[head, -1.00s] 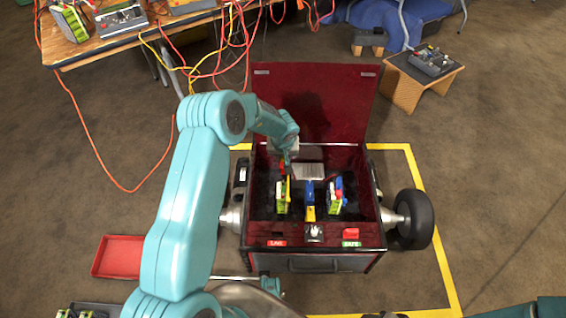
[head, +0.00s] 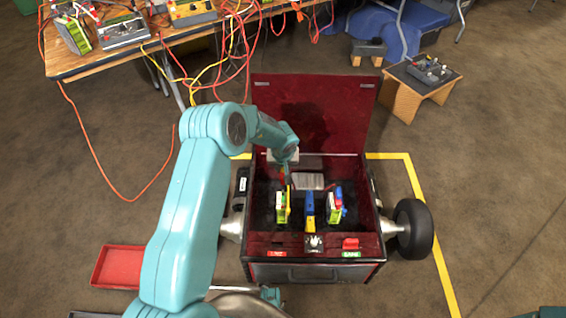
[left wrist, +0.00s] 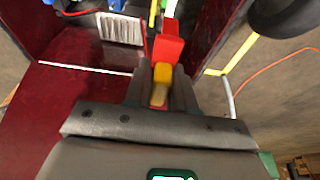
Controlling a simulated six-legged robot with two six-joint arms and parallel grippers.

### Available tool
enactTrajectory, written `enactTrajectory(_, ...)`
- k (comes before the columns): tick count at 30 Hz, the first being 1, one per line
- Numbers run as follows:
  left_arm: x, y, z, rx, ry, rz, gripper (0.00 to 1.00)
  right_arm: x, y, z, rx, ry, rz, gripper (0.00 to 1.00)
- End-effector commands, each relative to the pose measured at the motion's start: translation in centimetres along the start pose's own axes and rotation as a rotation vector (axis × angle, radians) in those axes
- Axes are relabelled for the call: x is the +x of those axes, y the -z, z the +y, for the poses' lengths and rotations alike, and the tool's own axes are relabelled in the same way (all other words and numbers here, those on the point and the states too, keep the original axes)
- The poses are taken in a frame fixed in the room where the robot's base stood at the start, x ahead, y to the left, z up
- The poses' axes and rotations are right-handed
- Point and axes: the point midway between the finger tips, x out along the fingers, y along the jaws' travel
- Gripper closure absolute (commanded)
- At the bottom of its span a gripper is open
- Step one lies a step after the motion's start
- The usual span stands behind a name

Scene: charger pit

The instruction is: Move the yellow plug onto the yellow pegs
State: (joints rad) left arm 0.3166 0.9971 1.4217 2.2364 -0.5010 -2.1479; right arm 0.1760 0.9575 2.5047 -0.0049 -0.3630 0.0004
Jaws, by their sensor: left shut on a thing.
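My left gripper (head: 288,178) reaches into the open dark red box. In the left wrist view its fingers (left wrist: 160,88) are shut on a small yellow piece (left wrist: 162,74), which I take for the yellow plug. A red block (left wrist: 168,48) stands just beyond it; I cannot tell whether they touch. In the head view a green and white block (head: 282,207) sits below the gripper, and a similar block (head: 334,207) with blue and red parts stands to the right. Between them is a blue and yellow piece (head: 310,205). I cannot make out the yellow pegs. My right gripper is out of view.
The box's raised lid (head: 318,105) stands at its back. Its front panel holds a knob (head: 314,242) and a red switch (head: 351,243). A grey plate (head: 308,181) lies inside. A red tray (head: 118,266) is on the floor at left, and a wheel (head: 412,230) is at right.

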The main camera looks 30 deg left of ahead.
Motion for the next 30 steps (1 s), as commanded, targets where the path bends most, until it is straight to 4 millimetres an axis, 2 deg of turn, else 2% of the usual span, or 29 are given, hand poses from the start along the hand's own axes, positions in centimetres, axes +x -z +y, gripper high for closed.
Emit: enactTrajectory(30, 8.9, -2.5, 0.0, 0.000, 0.000, 0.000, 1.00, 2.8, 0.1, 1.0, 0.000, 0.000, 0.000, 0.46)
